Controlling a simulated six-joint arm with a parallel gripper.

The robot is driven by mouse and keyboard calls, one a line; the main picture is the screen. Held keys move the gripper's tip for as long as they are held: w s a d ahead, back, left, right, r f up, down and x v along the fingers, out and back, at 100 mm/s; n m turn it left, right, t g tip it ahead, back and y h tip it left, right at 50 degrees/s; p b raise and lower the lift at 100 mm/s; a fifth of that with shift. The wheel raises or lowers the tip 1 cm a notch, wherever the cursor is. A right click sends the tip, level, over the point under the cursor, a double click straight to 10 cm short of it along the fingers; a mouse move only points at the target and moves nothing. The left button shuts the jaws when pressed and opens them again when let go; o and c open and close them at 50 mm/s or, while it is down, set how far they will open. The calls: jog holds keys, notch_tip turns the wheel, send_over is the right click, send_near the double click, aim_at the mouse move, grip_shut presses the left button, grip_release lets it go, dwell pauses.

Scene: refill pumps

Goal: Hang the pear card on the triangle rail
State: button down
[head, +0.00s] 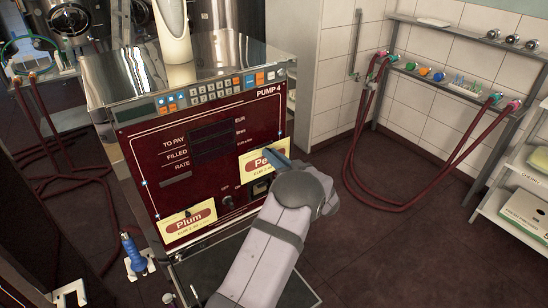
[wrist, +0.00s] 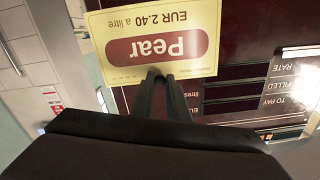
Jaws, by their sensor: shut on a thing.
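The pear card (head: 252,168) is yellow with a red oval label. It is at the right of the dark red front of Pump 4 (head: 150,150), and my arm hides part of it. My gripper (head: 281,160) is shut on the card's edge. In the wrist view the pear card (wrist: 110,25) appears upside down, with my fingertips (wrist: 163,74) at its edge beside the "Pear" label. I cannot tell whether the card touches the panel. I cannot make out a triangle mark or which rail bears it.
A yellow plum card (head: 188,220) is at the panel's lower left. A blue nozzle (head: 133,252) stands left of the pump. Red hoses (head: 375,185) hang from a wall shelf at right, and a white rack with boxes (head: 525,212) is at far right. Open floor lies between.

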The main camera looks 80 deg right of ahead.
jog(key=shift+b+x, duration=0.5)
jog(key=shift+x, duration=1)
jog(key=shift+f+b, duration=0.65)
jog(key=shift+f, duration=0.2)
dwell(1.1)
jog(key=c, duration=1.6)
grip_release()
jog(key=shift+c, duration=0.2)
jog(key=shift+r, duration=0.1)
notch_tip(320, 180, up, 10)
jog(key=b, duration=0.3)
